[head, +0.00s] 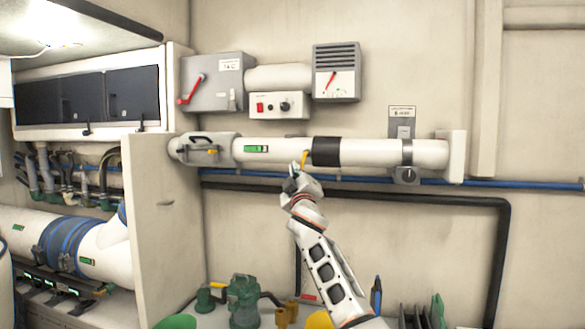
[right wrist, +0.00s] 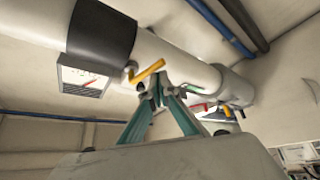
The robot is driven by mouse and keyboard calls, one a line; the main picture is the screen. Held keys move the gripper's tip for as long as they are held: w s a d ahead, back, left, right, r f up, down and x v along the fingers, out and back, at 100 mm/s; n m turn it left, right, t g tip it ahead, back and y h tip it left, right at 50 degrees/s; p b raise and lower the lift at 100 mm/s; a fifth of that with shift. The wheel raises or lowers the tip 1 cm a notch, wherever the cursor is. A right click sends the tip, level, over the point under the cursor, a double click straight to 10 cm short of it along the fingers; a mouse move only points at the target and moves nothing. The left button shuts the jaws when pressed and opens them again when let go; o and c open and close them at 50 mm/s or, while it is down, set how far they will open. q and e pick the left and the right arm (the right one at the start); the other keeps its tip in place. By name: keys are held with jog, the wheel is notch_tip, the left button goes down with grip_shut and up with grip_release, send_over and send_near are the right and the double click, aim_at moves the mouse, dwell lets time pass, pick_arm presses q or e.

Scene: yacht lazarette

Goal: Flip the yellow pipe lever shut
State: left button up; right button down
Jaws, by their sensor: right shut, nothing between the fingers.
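A short yellow lever (head: 304,159) sits on the white wall pipe (head: 285,151), just left of its black band. It stands nearly upright in the head view. In the right wrist view the yellow lever (right wrist: 148,71) slants across the pipe from a small pivot. My right gripper (head: 294,171) is shut and empty, just below and left of the lever. Its green-sided fingers (right wrist: 165,84) meet close beside the lever's free end. I cannot tell whether they touch it. My left gripper is not in view.
A blue pipe (head: 480,183) runs behind, below the white pipe. Grey switch boxes (head: 213,82) hang above. Green and yellow fittings (head: 244,300) stand below, near my right arm.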

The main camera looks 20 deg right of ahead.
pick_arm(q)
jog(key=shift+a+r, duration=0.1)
pick_arm(e)
jog(key=shift+s+d+f, duration=0.2)
jog(key=shift+d+f, duration=0.05)
jog(key=shift+d, duration=0.3)
dwell(0.4)
